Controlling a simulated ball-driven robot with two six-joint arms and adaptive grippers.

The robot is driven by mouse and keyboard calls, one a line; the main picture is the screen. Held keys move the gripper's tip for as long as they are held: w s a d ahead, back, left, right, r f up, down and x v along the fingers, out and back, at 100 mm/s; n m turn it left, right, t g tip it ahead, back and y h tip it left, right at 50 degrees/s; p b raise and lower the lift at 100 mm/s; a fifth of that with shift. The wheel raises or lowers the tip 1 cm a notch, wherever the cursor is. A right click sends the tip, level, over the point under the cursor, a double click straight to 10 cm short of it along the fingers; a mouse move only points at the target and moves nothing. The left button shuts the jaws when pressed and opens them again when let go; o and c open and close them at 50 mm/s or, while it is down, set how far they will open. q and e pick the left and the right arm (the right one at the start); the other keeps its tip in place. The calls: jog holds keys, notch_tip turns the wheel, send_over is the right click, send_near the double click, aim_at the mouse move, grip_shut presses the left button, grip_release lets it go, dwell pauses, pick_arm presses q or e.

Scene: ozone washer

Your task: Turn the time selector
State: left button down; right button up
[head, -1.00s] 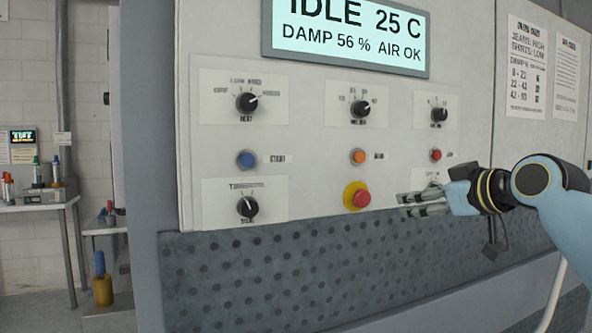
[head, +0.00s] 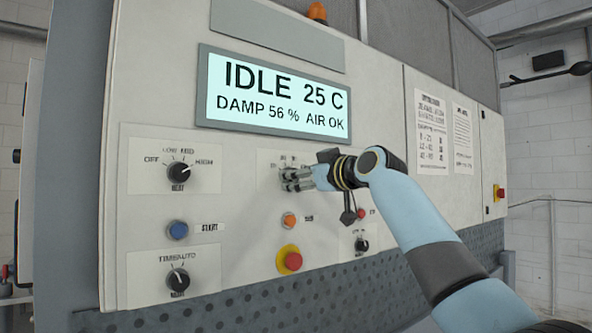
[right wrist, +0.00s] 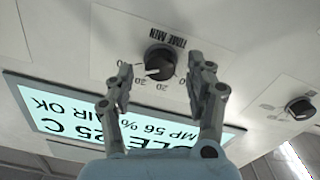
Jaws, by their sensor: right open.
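The time selector (right wrist: 160,62) is a round black knob under a "TIME MIN" label in the right wrist view, where the picture is upside down. In the head view it is hidden behind my right gripper (head: 288,181). In the right wrist view my right gripper (right wrist: 160,78) is open, with one finger on each side of the knob and a gap to each. I cannot tell whether the fingertips reach as deep as the knob. My left gripper is not in view.
A blue button (head: 177,230), an orange button (head: 289,221) and a red emergency stop (head: 291,260) are below. The display (head: 275,100) reads IDLE 25 C.

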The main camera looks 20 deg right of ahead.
jog(key=shift+x, duration=0.8)
grip_shut()
jog(key=shift+f+n+b, duration=0.1)
jog(key=shift+n+b, duration=3.6)
jog(key=shift+n, duration=0.1)
